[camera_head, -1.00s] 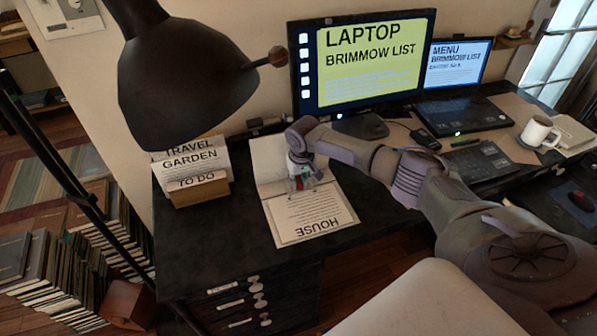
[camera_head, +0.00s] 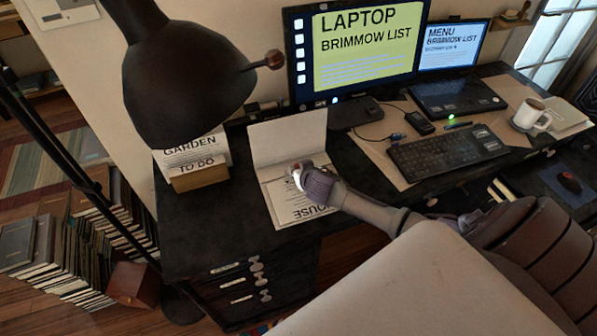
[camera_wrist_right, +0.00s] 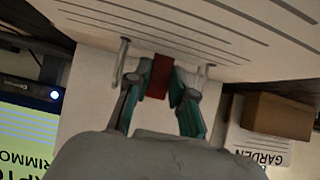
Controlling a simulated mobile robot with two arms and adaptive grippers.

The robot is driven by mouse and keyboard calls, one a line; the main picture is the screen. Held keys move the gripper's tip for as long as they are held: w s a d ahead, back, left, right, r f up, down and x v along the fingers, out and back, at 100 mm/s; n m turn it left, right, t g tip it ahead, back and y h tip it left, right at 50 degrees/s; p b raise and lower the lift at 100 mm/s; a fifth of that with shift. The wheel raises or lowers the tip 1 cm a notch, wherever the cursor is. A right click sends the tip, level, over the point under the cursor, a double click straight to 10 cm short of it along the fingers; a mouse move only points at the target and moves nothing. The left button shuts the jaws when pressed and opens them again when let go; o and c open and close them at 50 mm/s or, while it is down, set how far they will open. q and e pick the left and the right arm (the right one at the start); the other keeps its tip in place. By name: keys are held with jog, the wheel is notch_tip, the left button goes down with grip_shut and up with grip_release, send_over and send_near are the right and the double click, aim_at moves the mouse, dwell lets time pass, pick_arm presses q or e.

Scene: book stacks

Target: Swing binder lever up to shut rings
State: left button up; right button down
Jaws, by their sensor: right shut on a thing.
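The open binder lies on the dark desk, with its pale cover (camera_head: 287,138) at the back and a page marked HOUSE (camera_head: 308,214) at the front. My right gripper (camera_head: 296,177) is low over its middle and hides the ring mechanism in the head view. In the right wrist view, my right gripper (camera_wrist_right: 161,84) is shut on the red lever (camera_wrist_right: 160,76), a finger on each side. A metal ring (camera_wrist_right: 120,62) stands on one side and another ring (camera_wrist_right: 202,77) on the other; I cannot tell whether they meet. My left gripper is not in view.
A black lamp (camera_head: 180,85) hangs over the desk's left part. A holder of papers marked GARDEN and TO DO (camera_head: 195,163) stands left of the binder. A monitor (camera_head: 360,45), keyboard (camera_head: 447,155) and mug (camera_head: 532,117) are to the right.

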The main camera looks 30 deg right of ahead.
jog(key=shift+a+f+t+b, duration=0.1)
jog(key=shift+t+b, duration=0.2)
dwell(0.4)
jog(key=c, duration=1.3)
grip_release()
jog(key=shift+s, duration=0.1)
jog(key=v, duration=1.2)
jog(key=shift+a, duration=0.1)
jog(key=shift+f, duration=0.1)
